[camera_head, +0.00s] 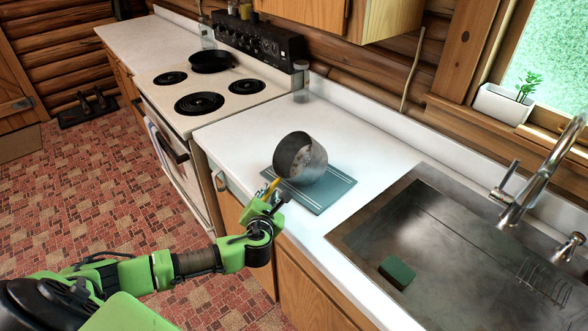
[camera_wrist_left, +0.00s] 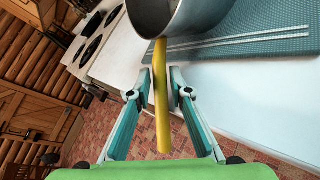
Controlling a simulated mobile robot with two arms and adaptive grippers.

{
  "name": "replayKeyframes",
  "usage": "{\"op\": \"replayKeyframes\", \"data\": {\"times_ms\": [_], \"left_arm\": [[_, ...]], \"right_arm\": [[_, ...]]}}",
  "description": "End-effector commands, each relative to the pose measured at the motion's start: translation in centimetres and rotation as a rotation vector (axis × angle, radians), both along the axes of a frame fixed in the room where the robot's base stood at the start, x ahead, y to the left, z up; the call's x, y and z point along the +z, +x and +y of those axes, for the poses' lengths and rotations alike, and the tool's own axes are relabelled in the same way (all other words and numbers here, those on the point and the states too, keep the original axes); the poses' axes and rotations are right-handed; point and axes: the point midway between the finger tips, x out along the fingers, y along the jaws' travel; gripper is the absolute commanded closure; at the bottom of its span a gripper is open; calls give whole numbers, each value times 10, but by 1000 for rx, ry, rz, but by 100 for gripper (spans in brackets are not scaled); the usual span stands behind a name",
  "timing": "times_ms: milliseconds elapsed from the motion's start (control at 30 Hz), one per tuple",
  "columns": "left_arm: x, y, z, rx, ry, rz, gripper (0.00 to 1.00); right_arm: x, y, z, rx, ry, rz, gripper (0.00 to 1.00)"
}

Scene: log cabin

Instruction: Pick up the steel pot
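The steel pot (camera_head: 312,164) is strongly tilted on the teal mat (camera_head: 325,194), its opening facing left in the head view. Its yellow handle (camera_head: 272,186) points toward my left gripper (camera_head: 266,205) at the counter's front edge. In the left wrist view the pot (camera_wrist_left: 185,15) is at the top and the handle (camera_wrist_left: 162,115) runs down between the two fingers of my left gripper (camera_wrist_left: 160,90). The fingers stand apart on either side of the handle, with narrow gaps showing. My right gripper is not in view.
A sink (camera_head: 450,245) with a green sponge (camera_head: 397,271) is right of the mat. The stove (camera_head: 240,97) with a black pan (camera_head: 212,62) is left, beyond a small glass jar (camera_head: 301,84). A white planter (camera_head: 502,103) stands on the windowsill. The counter behind the pot is clear.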

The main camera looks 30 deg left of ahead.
Motion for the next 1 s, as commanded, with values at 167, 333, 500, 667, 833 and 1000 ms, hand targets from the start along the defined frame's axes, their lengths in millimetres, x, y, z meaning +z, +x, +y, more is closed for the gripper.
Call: {"op": "replayKeyframes", "data": {"times_ms": [167, 333, 500, 667, 833, 1000], "left_arm": [[-4, 11, 5, 1, 0, 1, 81], [-5, 12, 5, -2, -1, 1, 81], [-5, 12, 6, -1, 0, 0, 100], [-3, 13, 6, -1, -1, -5, 100], [-3, 13, 6, -1, 0, -4, 100], [1, 13, 6, 0, -1, -5, 100]], "right_arm": [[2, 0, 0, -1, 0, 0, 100], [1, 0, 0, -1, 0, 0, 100], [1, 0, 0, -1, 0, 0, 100], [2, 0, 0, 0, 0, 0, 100], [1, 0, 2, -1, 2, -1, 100], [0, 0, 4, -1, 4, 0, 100]]}}
